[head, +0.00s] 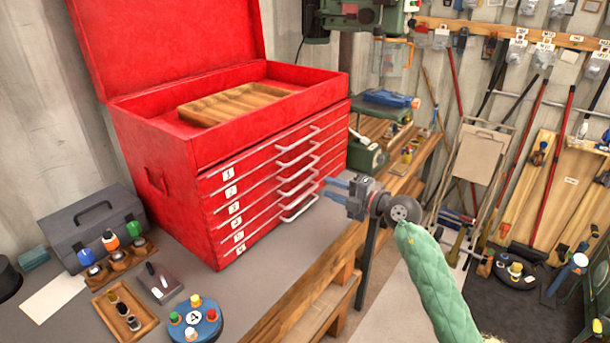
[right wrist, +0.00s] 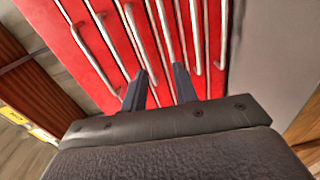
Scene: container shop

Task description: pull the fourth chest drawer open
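The red tool chest (head: 160,130) stands on a grey bench with its lid raised. Its front has several shut drawers with white number labels and pale bar handles; the fourth drawer (head: 252,215) is shut too, fourth from the top. Its handle (head: 298,190) is in the stack of handles at the right part of the front. My right gripper (head: 334,189) is to the right of the handles, fingers pointing at them. In the right wrist view the gripper (right wrist: 160,75) has its fingers apart, close to the handles (right wrist: 160,40); whether a handle lies between them I cannot tell. My left gripper is not in view.
A wooden tray (head: 235,103) lies in the chest's open top. A grey toolbox (head: 95,225), small bottles and a round blue holder (head: 195,322) stand on the bench at left. A wooden workbench (head: 405,185) stands behind my right gripper.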

